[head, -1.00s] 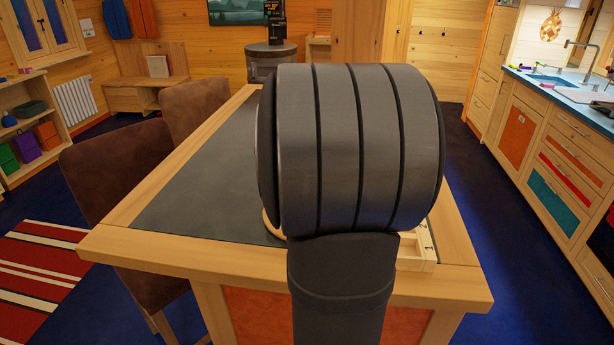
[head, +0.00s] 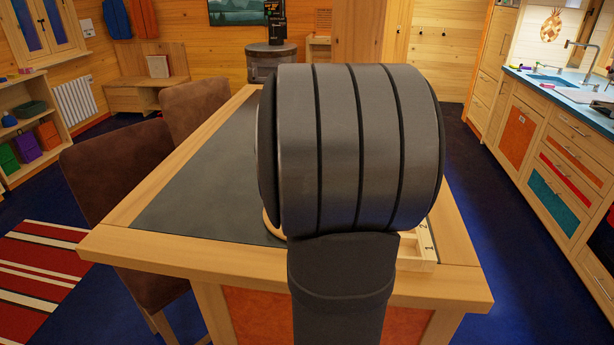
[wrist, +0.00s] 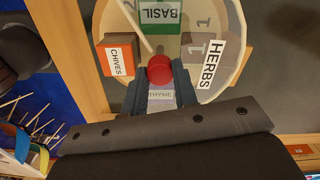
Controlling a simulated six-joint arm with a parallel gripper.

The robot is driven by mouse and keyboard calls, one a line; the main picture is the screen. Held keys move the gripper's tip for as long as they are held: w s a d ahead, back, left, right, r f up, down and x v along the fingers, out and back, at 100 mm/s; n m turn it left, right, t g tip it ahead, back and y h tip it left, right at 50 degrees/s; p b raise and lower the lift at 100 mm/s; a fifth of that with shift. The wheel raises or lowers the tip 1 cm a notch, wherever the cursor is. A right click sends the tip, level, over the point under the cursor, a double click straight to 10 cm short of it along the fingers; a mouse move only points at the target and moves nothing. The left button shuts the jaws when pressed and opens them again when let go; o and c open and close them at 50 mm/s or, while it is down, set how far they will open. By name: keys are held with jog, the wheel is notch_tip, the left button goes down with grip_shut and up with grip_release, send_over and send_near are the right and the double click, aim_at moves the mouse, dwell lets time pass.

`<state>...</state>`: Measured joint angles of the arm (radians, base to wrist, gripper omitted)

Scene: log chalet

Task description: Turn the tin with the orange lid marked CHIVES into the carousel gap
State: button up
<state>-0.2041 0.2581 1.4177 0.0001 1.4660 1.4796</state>
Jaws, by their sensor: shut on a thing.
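In the wrist view a round, pale wooden carousel (wrist: 225,75) bears tins and a white HERBS label. The tin with the orange lid marked CHIVES (wrist: 117,62) stands at its left side. A green-topped tin marked BASIL (wrist: 160,14) is at the top edge. My gripper (wrist: 160,82) is shut on a round red knob (wrist: 160,68), to the right of the CHIVES tin and apart from it. A pale THYME label (wrist: 160,96) shows between the fingers. In the head view my arm hides the gripper and almost all of the carousel.
A table (head: 200,190) with a dark top is under my arm. A pale wooden tray (head: 415,266) with number marks sits at its near right edge. Brown chairs (head: 110,185) stand on the left. The table's dark top left of my arm is clear.

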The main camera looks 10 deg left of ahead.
jog(key=shift+m, duration=0.3)
jog(key=o, duration=1)
notch_tip(320, 180, up, 18)
jog(key=shift+f, duration=0.25)
jog(key=shift+f, duration=0.15)
notch_tip(320, 180, down, 17)
jog(key=shift+f, duration=0.15)
dwell(0.5)
